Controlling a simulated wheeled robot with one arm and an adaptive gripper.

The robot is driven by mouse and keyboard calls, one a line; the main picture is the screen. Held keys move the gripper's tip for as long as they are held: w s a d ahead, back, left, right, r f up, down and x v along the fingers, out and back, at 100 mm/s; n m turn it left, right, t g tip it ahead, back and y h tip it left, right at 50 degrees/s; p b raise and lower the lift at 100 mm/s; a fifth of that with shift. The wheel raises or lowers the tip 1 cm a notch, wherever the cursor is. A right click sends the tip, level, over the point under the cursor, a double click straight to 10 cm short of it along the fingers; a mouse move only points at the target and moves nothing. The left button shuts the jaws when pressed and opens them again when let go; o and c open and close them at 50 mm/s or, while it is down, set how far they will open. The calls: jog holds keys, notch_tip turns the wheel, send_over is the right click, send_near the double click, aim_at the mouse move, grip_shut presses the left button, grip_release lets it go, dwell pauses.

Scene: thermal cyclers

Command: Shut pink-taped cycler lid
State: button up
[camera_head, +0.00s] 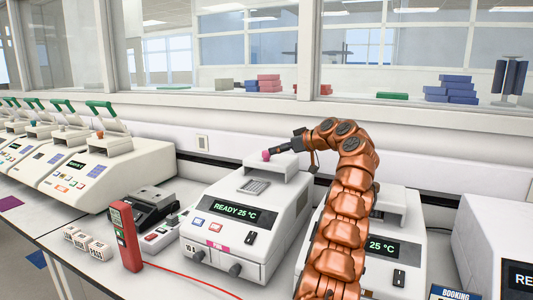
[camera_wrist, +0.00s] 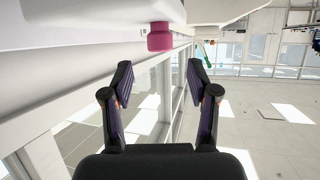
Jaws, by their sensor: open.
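The pink-taped cycler (camera_head: 238,228) stands at the middle of the bench. A strip of pink tape (camera_head: 214,245) is on its front, and its display reads READY 25 °C. Its grey block (camera_head: 254,187) is uncovered, and the white raised lid part (camera_head: 283,168) is behind it. A pink knob (camera_head: 266,155) is at the lid. In the wrist view the knob (camera_wrist: 160,37) hangs below a white surface (camera_wrist: 110,12), ahead of the jaws. My gripper (camera_wrist: 160,75) is open and empty. In the head view my gripper (camera_head: 283,150) is beside the knob; contact cannot be told.
Another cycler (camera_head: 385,250) stands to the right, partly behind my arm. Several cyclers with green-handled raised lids (camera_head: 100,105) line the left. A red handheld device (camera_head: 126,237) with a cable, a black device (camera_head: 152,204) and small white blocks (camera_head: 88,243) are at the front left.

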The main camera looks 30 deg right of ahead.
aim_at(266, 151)
jog(key=p+x, duration=0.2)
jog(key=x, duration=0.5)
jog(key=shift+f, duration=0.1)
grip_shut()
dwell(0.4)
